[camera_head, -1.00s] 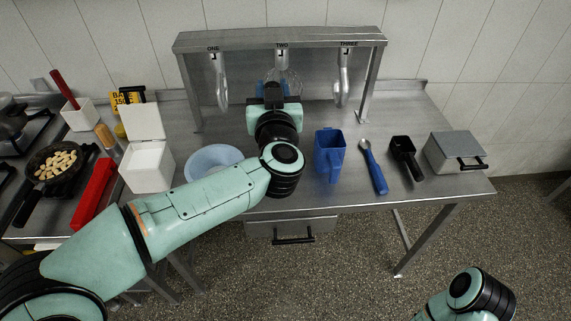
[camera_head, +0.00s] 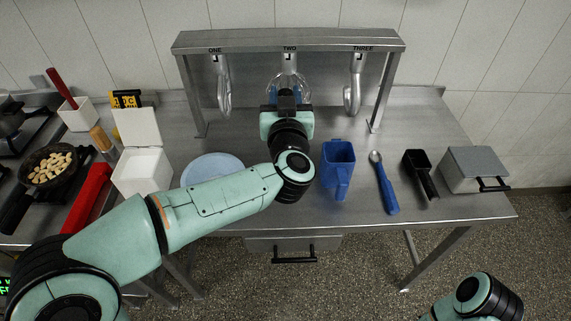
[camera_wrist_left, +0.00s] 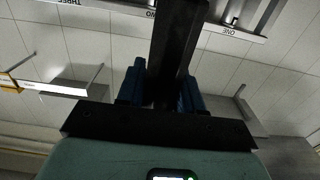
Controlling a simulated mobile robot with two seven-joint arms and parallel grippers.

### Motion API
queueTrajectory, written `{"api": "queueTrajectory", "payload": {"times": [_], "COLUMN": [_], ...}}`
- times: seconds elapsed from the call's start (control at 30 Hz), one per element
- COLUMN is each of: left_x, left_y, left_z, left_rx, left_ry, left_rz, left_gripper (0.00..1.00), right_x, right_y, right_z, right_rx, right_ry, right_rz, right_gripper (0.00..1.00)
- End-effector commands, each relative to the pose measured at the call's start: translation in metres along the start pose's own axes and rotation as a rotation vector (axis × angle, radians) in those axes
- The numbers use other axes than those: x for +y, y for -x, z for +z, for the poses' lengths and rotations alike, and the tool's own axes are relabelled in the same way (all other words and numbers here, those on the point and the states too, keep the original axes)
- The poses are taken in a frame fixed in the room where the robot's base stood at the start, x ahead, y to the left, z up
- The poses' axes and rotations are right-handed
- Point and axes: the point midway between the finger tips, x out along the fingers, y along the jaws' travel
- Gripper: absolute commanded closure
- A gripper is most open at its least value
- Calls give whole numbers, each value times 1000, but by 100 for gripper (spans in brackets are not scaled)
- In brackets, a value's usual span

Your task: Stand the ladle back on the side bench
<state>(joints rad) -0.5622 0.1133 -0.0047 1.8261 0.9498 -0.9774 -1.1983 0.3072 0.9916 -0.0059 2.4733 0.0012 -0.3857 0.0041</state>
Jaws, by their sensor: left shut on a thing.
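My left gripper (camera_wrist_left: 160,95) is shut on a dark, bar-shaped thing (camera_wrist_left: 178,45), which stretches away between its blue fingers. In the head view the left wrist hides most of the jaws, in front of hook TWO of the steel rack (camera_head: 185,40). Wire loops like a whisk (camera_head: 304,88) show behind it. Curved metal utensils hang under ONE (camera_head: 223,88) and THREE (camera_head: 354,92); I cannot tell surely which piece is the ladle. The side bench (camera_head: 50,220) is at the left. My right gripper is out of frame; only its arm shows, bottom right.

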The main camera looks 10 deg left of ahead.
Motion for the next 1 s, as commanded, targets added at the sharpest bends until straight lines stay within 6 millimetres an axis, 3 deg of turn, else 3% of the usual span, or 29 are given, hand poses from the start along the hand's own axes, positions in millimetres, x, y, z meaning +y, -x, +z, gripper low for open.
{"api": "queueTrajectory", "payload": {"times": [0.03,0.1,0.3,0.57,0.8,1.0], "left_x": [0,0,0,0,0,0], "left_y": [0,0,0,0,0,0], "left_z": [20,39,85,108,147,155], "left_rx": [-4,-5,-2,0,-1,2], "left_ry": [-5,-6,-4,-1,-3,0], "left_rz": [0,0,1,0,0,0], "left_gripper": [96,96,96,96,96,96], "right_x": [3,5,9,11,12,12], "right_y": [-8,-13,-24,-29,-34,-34], "right_z": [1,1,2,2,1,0], "right_rx": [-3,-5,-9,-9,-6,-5], "right_ry": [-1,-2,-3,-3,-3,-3], "right_rz": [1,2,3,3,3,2], "right_gripper": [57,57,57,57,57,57]}}
